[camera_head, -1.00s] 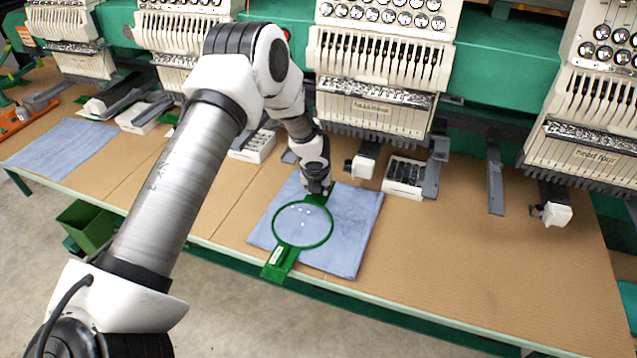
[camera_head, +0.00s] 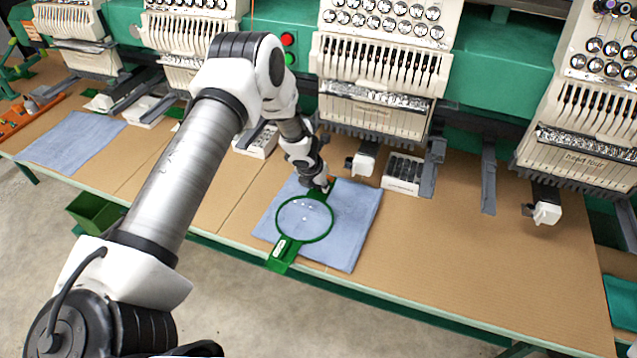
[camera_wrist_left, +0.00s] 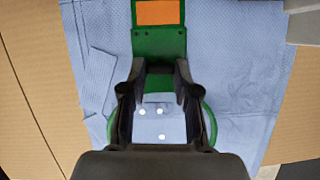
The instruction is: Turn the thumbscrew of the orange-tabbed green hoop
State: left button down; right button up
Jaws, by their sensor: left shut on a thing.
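The green hoop (camera_head: 333,223) lies on a folded blue cloth (camera_head: 357,231) on the table. Its far tab carries an orange patch, clear in the left wrist view (camera_wrist_left: 158,12); only a bit of orange shows in the head view (camera_head: 331,180). My left gripper (camera_head: 324,188) is at the hoop's far side, where the tab meets the ring. In the left wrist view its two dark fingers (camera_wrist_left: 158,88) straddle the green piece there. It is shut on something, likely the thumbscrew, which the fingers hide. My right gripper is not in view.
Embroidery machine heads (camera_head: 368,88) stand along the back. A white box of dark parts (camera_head: 402,174) sits right of the cloth. Another blue cloth (camera_head: 72,142) lies at the left. The table's right part is clear.

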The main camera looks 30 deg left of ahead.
pick_arm(q)
jog(key=c, duration=0.8)
grip_release()
jog(key=shift+c, duration=0.2)
jog(key=shift+f, duration=0.1)
